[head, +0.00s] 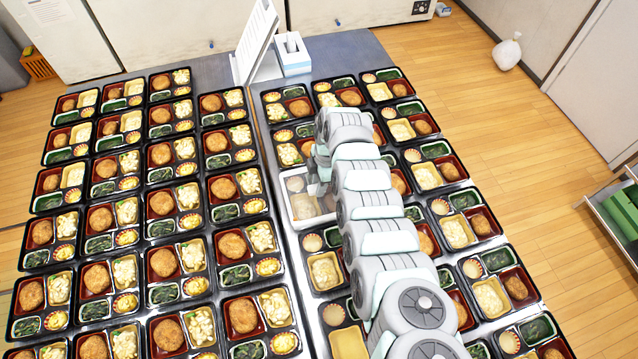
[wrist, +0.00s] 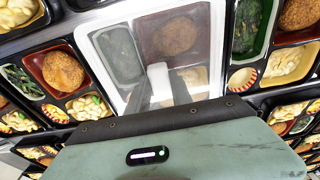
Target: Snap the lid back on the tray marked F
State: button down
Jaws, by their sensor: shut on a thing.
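A translucent, white-rimmed lid (wrist: 213,60) lies over one bento tray in the wrist view. A croquette and dark greens show through it. In the head view the lid (head: 293,190) is on the left column of the right-hand table, partly hidden by my arm. My gripper (wrist: 159,82) is shut on the lid near its middle, its two fingers coming together there. In the head view my gripper (head: 318,186) is mostly hidden by my arm. I cannot tell whether the lid's rim is seated on the tray or just above it. No F mark is readable.
Open filled trays (wrist: 260,50) stand close on both sides of the lid. Rows of open trays (head: 104,219) cover the left table. A white stand (head: 256,42) and a small box (head: 292,54) are at the back. A narrow gap runs between the two tray groups.

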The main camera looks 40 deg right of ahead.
jog(key=c, duration=0.5)
grip_release()
jog(key=shift+r, duration=0.1)
jog(key=shift+d+r+p, duration=0.1)
jog(key=shift+r+p, duration=3.1)
jog(key=shift+r, duration=0.85)
jog(key=shift+f, duration=0.1)
jog(key=shift+c, duration=0.3)
